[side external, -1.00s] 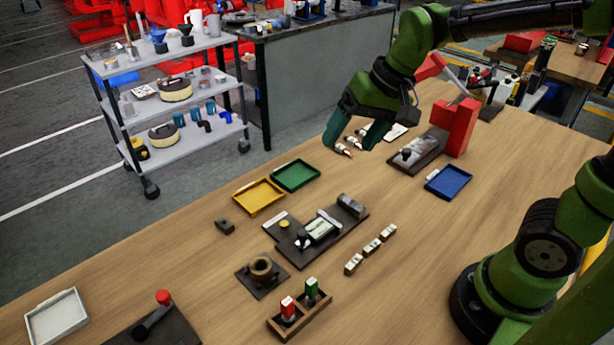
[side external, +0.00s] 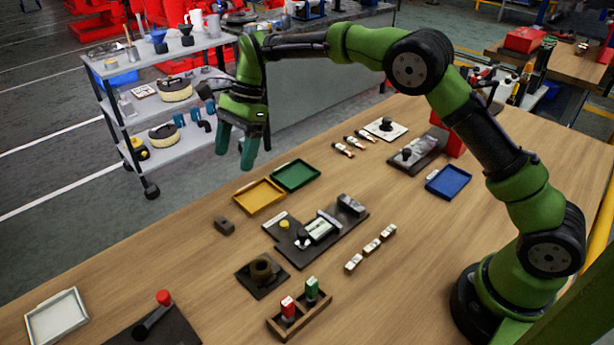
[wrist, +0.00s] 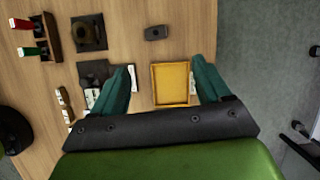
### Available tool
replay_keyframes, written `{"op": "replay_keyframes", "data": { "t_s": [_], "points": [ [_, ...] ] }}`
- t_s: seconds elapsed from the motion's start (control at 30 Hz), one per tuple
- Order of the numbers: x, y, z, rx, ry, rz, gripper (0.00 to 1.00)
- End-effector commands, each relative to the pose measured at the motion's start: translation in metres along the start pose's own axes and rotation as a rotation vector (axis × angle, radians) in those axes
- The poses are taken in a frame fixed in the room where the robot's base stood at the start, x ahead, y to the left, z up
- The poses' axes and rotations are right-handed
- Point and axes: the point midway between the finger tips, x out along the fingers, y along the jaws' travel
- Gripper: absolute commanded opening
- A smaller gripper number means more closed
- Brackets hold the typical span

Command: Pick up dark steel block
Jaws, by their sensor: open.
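The dark steel block (side external: 225,227) is a small dark block lying alone on the wooden table, left of the black fixture plate in the side view. In the wrist view the dark block (wrist: 156,33) lies at the top centre, beyond the fingertips. My gripper (side external: 234,154) hangs above the table's far edge, fingers pointing down. Its two green fingers are spread with nothing between them. In the wrist view my gripper (wrist: 160,68) has its fingers on either side of the yellow tray, which is below. Nothing hides the block.
The yellow tray (side external: 240,202) and green tray (side external: 314,174) lie near the far table edge. The fixture plate (side external: 275,231), a dark ring on a square base (side external: 262,270) and a wooden rack (side external: 299,319) stand nearby. The table around the block is clear.

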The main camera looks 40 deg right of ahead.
Motion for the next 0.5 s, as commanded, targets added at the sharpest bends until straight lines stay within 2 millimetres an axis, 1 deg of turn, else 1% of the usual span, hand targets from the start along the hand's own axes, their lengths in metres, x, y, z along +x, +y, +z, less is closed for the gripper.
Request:
{"op": "replay_keyframes", "data": {
  "t_s": [0.03,0.3,0.4,0.5],
  "points": [
    [0.011,0.001,0.000,0.000,0.000,0.005,0.77],
    [0.070,0.002,0.000,-0.003,0.001,0.005,0.77],
    [0.087,0.001,0.000,-0.003,0.001,0.003,0.77],
    [0.098,0.001,0.000,-0.004,0.001,0.001,0.77]
  ]
}}
